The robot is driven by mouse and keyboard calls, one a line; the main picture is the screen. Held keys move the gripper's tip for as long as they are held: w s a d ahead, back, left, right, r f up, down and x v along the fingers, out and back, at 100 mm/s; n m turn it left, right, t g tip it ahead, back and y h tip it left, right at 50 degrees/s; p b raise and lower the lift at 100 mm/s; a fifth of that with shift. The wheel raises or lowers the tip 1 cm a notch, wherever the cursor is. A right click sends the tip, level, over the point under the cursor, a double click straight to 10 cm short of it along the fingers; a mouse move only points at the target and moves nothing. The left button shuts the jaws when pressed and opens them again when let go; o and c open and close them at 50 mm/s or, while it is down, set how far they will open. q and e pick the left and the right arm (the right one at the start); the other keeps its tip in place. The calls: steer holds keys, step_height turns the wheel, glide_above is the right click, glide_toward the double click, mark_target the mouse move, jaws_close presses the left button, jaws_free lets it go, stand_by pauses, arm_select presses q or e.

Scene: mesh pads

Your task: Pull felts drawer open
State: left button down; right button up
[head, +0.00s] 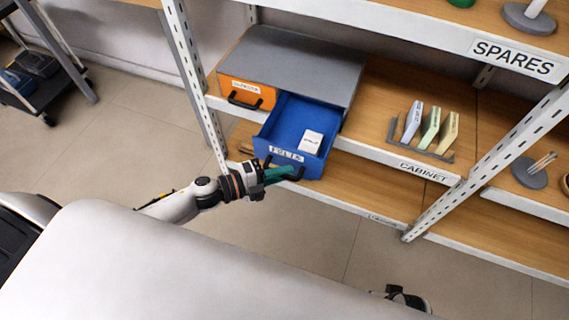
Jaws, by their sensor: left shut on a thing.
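The blue felts drawer (277,138) is pulled out of a grey-topped cabinet (300,62) on the shelf, and its inside shows. A white box (311,141) lies in it near the front. My left gripper (292,174) is at the drawer's front, shut on its dark handle, which is partly hidden by the fingers. The orange drawer (247,92) to the left is closed, with its dark handle free. A dark part at the bottom edge may belong to my right arm; its fingers cannot be made out.
White shelf posts stand left (196,88) and right (490,158) of the cabinet. A rack of upright coloured folders (430,128) stands on the shelf to the right. A dark trolley (45,85) is at the far left. The floor before the shelf is clear.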

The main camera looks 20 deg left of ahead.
arm_select(q)
steer(key=shift+s, duration=0.4)
arm_select(e)
steer(key=shift+s+f, duration=0.3)
arm_select(q)
steer(key=c, duration=1.4)
jaws_free()
